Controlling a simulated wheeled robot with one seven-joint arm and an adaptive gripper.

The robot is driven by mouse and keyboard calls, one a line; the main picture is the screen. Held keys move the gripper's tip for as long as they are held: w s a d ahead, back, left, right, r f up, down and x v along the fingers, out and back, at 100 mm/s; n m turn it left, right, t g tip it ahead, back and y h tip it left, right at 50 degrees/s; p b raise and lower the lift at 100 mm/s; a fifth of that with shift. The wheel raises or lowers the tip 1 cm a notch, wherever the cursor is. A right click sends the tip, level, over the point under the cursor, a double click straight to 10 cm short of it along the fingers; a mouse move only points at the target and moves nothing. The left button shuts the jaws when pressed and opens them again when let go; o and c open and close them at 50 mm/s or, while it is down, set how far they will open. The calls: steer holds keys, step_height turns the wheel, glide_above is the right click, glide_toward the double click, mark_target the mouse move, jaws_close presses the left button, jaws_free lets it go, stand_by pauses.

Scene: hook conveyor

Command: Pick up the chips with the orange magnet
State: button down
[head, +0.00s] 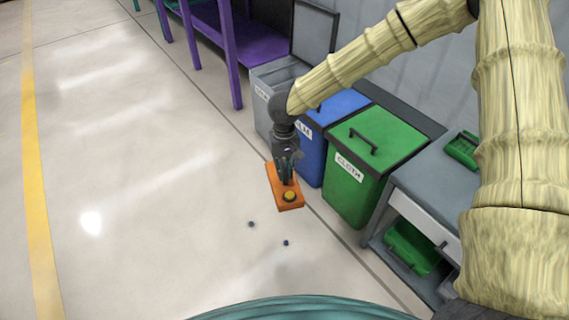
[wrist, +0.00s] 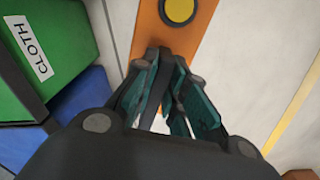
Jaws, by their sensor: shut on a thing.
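The orange magnet (head: 285,190) is a flat orange block with a yellow round button, held in the air over the floor in the head view. It also shows at the top of the wrist view (wrist: 202,30). My gripper (head: 286,168) is shut on the magnet's dark handle, which shows between the teal fingers in the wrist view (wrist: 168,85). Two small dark chips lie on the pale floor, one (head: 251,224) to the lower left of the magnet and one (head: 286,243) below it in the picture. The magnet's underside is hidden.
A green CLOTH bin (head: 352,200), a blue bin (head: 312,150) and a grey bin (head: 262,105) with its lid raised stand right of and behind the magnet. A grey workbench (head: 420,195) is further right. The floor to the left is clear.

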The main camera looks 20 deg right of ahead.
steer(key=w+d+f+b, duration=0.1)
steer(key=f+b, duration=1)
steer(key=f, duration=0.9)
steer(key=w+d+f+b, duration=0.1)
steer(key=w+f+b, duration=0.1)
steer(key=f+b, duration=0.9)
step_height(320, 180, down, 10)
steer(key=shift+w+d+r, duration=0.25)
steer(key=shift+b, duration=0.3)
steer(key=shift+f, duration=0.75)
stand_by(1.6)
steer(key=shift+f+t, duration=0.1)
steer(key=shift+t, duration=0.4)
steer(key=shift+f, duration=0.1)
stand_by(0.9)
